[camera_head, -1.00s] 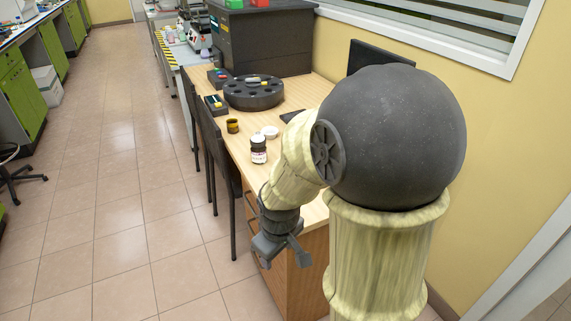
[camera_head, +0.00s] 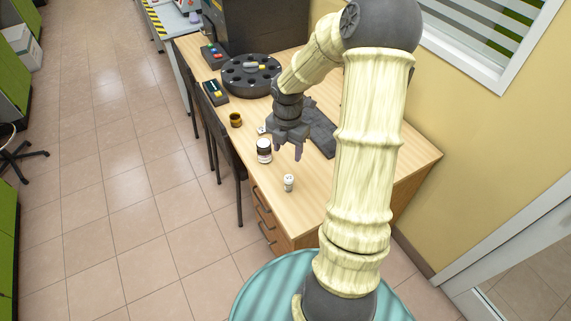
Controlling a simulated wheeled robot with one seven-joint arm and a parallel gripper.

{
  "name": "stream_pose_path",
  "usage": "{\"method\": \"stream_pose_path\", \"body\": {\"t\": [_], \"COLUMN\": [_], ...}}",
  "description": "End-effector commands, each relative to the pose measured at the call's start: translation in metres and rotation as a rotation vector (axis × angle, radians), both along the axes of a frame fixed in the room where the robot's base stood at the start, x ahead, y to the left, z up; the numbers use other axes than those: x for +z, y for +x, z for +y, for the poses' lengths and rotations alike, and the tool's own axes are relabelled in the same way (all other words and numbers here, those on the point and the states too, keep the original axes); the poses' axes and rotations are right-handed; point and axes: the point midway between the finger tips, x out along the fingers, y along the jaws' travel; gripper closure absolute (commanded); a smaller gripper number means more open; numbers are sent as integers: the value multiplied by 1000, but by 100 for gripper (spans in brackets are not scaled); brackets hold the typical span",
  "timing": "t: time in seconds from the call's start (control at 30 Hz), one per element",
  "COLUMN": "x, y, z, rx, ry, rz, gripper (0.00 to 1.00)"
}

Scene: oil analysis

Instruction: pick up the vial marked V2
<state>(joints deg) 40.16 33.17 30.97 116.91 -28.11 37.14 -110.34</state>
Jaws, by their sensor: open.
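The vial marked V2 (camera_head: 289,183) is small and white and stands upright near the front of the wooden desk. My gripper (camera_head: 287,150) points down over the desk, behind the vial and above it in the picture. Its jaws are apart, and no object shows between them. The gripper and the vial are not touching.
A dark jar with a white label (camera_head: 264,150) stands left of my gripper. An amber cup (camera_head: 236,120) is farther back near the desk's left edge. A black round carousel (camera_head: 238,88) and a keyboard (camera_head: 322,138) are on the desk (camera_head: 313,199). Chairs (camera_head: 229,150) line its left side.

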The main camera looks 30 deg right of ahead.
Motion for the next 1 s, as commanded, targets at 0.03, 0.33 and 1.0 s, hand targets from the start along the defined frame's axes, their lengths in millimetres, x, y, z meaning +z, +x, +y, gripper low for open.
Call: {"method": "stream_pose_path", "body": {"t": [0.03,0.33,1.0], "x": [7,4,-86], "y": [1,0,0], "z": [-4,-13,-8], "rx": [23,39,44], "ry": [3,3,5], "rz": [1,1,4], "gripper": [46,46,46]}}
